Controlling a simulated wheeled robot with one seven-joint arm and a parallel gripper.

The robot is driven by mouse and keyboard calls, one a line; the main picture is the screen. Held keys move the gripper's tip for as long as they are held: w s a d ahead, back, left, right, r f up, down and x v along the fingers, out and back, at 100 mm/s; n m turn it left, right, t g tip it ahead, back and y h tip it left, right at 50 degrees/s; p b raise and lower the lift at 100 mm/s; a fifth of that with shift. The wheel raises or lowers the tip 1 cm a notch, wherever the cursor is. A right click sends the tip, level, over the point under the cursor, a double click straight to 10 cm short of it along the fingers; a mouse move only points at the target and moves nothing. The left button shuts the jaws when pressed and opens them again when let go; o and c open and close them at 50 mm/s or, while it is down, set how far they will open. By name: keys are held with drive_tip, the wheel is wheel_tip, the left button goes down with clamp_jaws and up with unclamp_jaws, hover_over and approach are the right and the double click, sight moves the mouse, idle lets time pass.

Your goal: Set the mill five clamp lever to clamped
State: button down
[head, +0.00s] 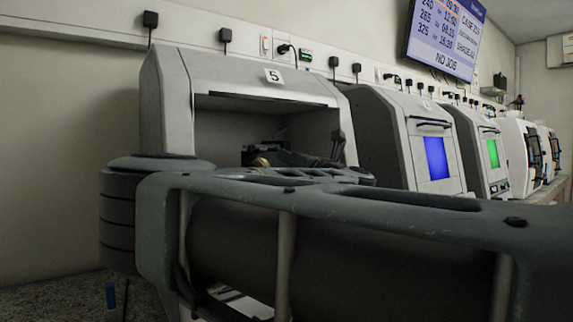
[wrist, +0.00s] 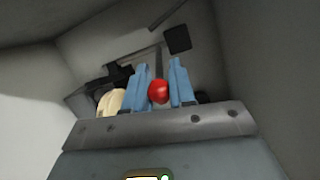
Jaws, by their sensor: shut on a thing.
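Mill five (head: 190,95) is the grey machine with the "5" label (head: 273,76), and its front opening faces me. In the wrist view, my gripper (wrist: 160,88) reaches inside a grey enclosure with its two blue fingers. They are shut on a red ball knob (wrist: 158,92), which looks like the end of the clamp lever. A thin dark stem (wrist: 158,62) shows behind the knob. A pale round disc (wrist: 111,102) sits beside the left finger, by a dark fixture (wrist: 118,76). In the head view my arm hides the knob and most of the opening's lower part.
More mills stand in a row to the right, one with a blue screen (head: 436,158) and one with a green screen (head: 493,153). A wall monitor (head: 444,38) hangs above them. The enclosure's grey walls (wrist: 235,60) are close around my gripper.

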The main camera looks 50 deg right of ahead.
idle(0.3)
drive_tip(key=c, duration=1)
unclamp_jaws()
drive_tip(key=shift+a+r, duration=0.1)
